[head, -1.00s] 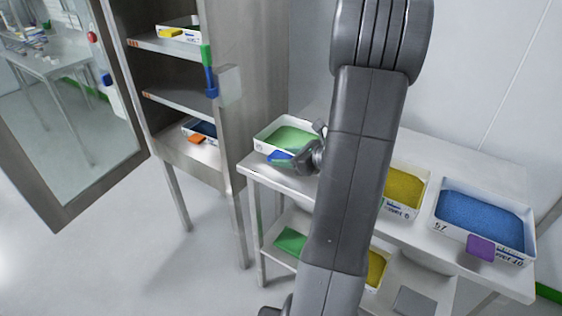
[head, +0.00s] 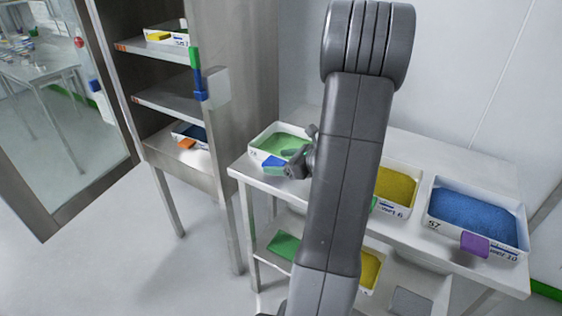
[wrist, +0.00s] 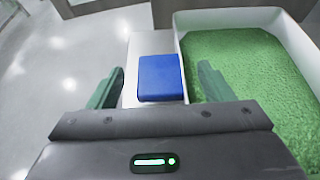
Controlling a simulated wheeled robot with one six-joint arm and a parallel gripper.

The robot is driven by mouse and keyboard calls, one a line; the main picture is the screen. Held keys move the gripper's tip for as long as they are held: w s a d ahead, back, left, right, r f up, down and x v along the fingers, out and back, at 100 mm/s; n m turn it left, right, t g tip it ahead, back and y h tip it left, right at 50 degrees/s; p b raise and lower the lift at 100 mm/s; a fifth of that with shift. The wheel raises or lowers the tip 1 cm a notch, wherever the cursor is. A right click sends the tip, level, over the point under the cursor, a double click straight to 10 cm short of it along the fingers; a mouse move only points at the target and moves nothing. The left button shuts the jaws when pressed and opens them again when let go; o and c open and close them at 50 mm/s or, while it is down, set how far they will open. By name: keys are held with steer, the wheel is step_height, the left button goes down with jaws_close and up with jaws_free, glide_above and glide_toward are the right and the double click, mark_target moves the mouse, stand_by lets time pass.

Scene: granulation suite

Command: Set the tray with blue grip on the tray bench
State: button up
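The tray with the blue grip (head: 257,153) is white, holds green granules and stands at the left end of the white bench top (head: 420,240). Its blue grip (head: 272,165) is on the near side, and also shows in the wrist view (wrist: 160,78). My gripper (wrist: 158,88) is open, with one dark green finger on each side of the blue grip and a gap to both. The right finger is over the tray's edge in that view. In the head view my gripper (head: 291,160) is at the tray's near right corner, and my arm hides part of the bench.
A tray of yellow granules (head: 408,212) and a tray of blue granules with a purple grip (head: 474,245) stand further right on the bench. Below is a shelf with more trays. Left is an open metal cabinet (head: 165,103) with trays and an open door.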

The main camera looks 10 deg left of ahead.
steer(key=v, duration=1.3)
steer(key=shift+s+d+r+p, duration=0.15)
steer(key=shift+d+r+p, duration=0.05)
steer(key=shift+d+p, duration=0.15)
steer(key=shift+a, duration=0.15)
steer(key=x, duration=1.4)
steer(key=shift+f+b, duration=0.1)
steer(key=shift+b, duration=0.3)
steer(key=shift+r+p, duration=0.5)
steer(key=shift+r, duration=0.15)
steer(key=shift+d+r, duration=0.25)
steer(key=shift+r, duration=0.15)
steer(key=shift+f, duration=0.1)
